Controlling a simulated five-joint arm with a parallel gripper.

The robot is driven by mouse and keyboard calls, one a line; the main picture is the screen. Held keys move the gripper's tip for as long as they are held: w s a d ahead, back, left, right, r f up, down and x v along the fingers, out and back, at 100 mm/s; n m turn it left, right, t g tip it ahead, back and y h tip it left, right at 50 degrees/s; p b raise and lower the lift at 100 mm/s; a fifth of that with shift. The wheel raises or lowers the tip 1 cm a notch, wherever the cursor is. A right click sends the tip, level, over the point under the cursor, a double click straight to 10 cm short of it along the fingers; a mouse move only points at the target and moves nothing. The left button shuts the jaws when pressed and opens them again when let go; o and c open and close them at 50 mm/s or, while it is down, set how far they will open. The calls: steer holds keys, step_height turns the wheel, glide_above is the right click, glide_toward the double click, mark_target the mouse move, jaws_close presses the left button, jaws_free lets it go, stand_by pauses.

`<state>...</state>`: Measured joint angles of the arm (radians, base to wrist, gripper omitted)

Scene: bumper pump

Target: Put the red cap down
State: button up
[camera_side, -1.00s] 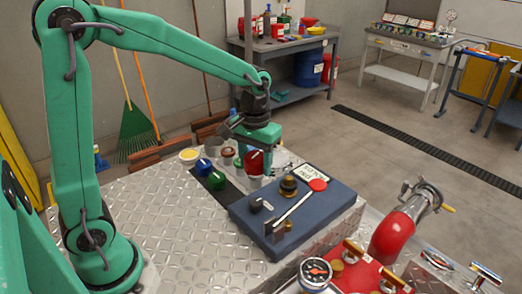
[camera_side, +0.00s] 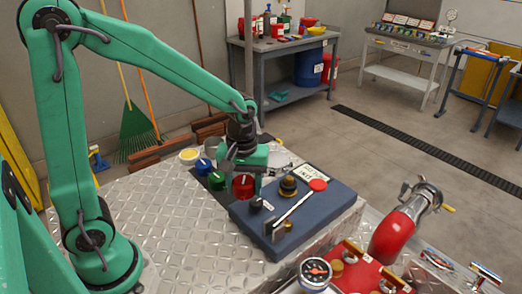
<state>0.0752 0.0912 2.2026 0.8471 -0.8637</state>
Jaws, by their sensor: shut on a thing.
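The red cap (camera_side: 243,186) is at the dark mat's right end, beside the green cap (camera_side: 217,181) and the blue cap (camera_side: 203,166). My gripper (camera_side: 243,174) is directly above the red cap and shut on it. The cap looks upright and at about the same height as the other two caps. Whether its underside touches the dark mat (camera_side: 222,196) cannot be told. The gripper's fingers are partly hidden behind its green body.
The tread plate (camera_side: 170,230) in front is clear.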

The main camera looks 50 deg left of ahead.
glide_above(233, 199)
steer(key=f, duration=0.6)
steer(key=shift+w+f, duration=0.2)
steer(key=shift+f, duration=0.2)
steer(key=shift+f, duration=1.95)
steer(key=shift+f, duration=0.6)
steer(key=o, duration=0.9)
steer(key=shift+s, duration=0.1)
step_height(233, 199, up, 13)
steer(key=shift+r, duration=0.1)
